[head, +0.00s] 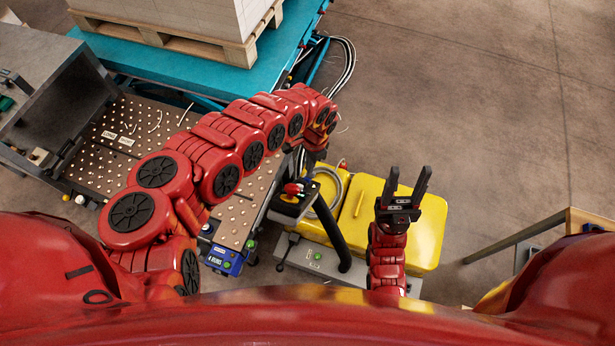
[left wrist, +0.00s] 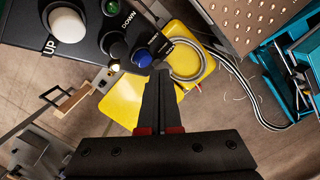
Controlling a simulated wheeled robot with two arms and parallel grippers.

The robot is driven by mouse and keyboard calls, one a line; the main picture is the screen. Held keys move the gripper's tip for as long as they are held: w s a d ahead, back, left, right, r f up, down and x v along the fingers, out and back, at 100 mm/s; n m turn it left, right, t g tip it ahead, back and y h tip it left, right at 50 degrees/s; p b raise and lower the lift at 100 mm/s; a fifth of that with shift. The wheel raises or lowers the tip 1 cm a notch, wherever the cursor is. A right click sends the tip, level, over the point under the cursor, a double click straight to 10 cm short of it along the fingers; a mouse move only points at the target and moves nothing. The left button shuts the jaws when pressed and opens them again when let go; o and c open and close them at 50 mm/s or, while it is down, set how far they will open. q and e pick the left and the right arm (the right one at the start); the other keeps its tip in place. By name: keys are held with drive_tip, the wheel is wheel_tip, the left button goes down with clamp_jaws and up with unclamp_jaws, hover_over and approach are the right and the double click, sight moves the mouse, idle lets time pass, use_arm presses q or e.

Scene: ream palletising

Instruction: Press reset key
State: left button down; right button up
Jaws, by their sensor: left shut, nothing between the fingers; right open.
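The control panel (left wrist: 95,35) fills the upper left of the left wrist view. It has a white UP button (left wrist: 68,24), a black DOWN button (left wrist: 115,47), a green button (left wrist: 111,7) and a blue key (left wrist: 142,57). In the head view my left arm mostly hides this gripper. My right gripper (head: 408,182) is open and empty above a yellow cover.
The yellow cover (head: 425,235) lies around the panel's post. A perforated roller table (head: 235,215) stands to the left, with a blue box (head: 222,260) at its front. A teal lift (head: 215,75) bears a loaded pallet (head: 180,40).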

use_arm(q)
drive_tip(key=shift+s+a+f, duration=0.1)
drive_tip(key=shift+s+f, duration=0.15)
drive_tip(key=shift+s, duration=0.15)
drive_tip(key=shift+s+a+f, duration=0.1)
drive_tip(key=shift+s+f, duration=0.2)
drive_tip(key=shift+f, duration=0.05)
idle(1.1)
drive_tip(key=shift+w+d+r, duration=0.2)
drive_tip(key=shift+w+r, duration=0.4)
drive_tip(key=shift+w, duration=0.05)
drive_tip(key=shift+w, duration=0.1)
